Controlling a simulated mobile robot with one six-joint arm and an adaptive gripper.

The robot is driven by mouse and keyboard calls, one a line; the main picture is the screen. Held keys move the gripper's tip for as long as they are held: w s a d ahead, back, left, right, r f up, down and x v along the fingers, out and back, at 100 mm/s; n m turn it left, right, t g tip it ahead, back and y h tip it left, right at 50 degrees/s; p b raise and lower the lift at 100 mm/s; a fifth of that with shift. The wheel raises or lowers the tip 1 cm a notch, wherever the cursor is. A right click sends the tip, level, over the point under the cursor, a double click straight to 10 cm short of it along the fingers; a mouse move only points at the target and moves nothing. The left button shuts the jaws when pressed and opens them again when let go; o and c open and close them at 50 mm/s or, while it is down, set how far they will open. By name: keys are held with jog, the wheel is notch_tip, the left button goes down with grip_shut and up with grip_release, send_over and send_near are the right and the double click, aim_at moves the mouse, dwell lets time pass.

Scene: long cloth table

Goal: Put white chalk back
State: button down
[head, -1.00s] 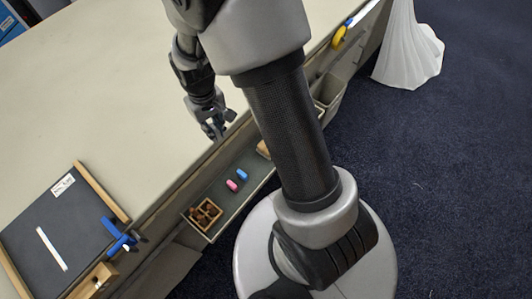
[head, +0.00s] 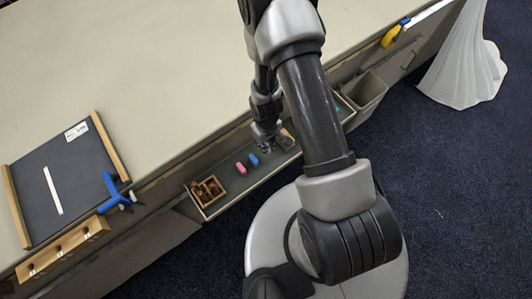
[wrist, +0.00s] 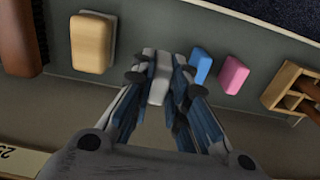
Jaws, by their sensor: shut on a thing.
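The white chalk (wrist: 160,88) is a short pale block between my gripper's fingers (wrist: 162,76) in the wrist view. My gripper is shut on it. In the head view my gripper (head: 266,148) is down at the narrow grey tray (head: 225,201) along the table's side. A blue chalk (wrist: 201,66) and a pink chalk (wrist: 233,74) lie just right of the fingers in the wrist view. The head view also shows the blue chalk (head: 253,159) and pink chalk (head: 240,168). I cannot tell whether the white chalk touches the tray floor.
A wooden-topped block (wrist: 92,42) lies left of the fingers. A wooden compartment box (head: 207,190) stands at the tray's left end. A blackboard (head: 80,165) with a white stripe lies on the table. A blue clamp (head: 115,192) sits at the table edge. An open bin (head: 365,90) hangs beyond the tray.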

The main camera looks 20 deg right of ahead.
jog(key=shift+f+b, duration=2.2)
jog(key=shift+f, duration=0.5)
jog(key=shift+r, duration=0.15)
jog(key=c, duration=1.6)
grip_release()
jog(key=shift+o, duration=0.2)
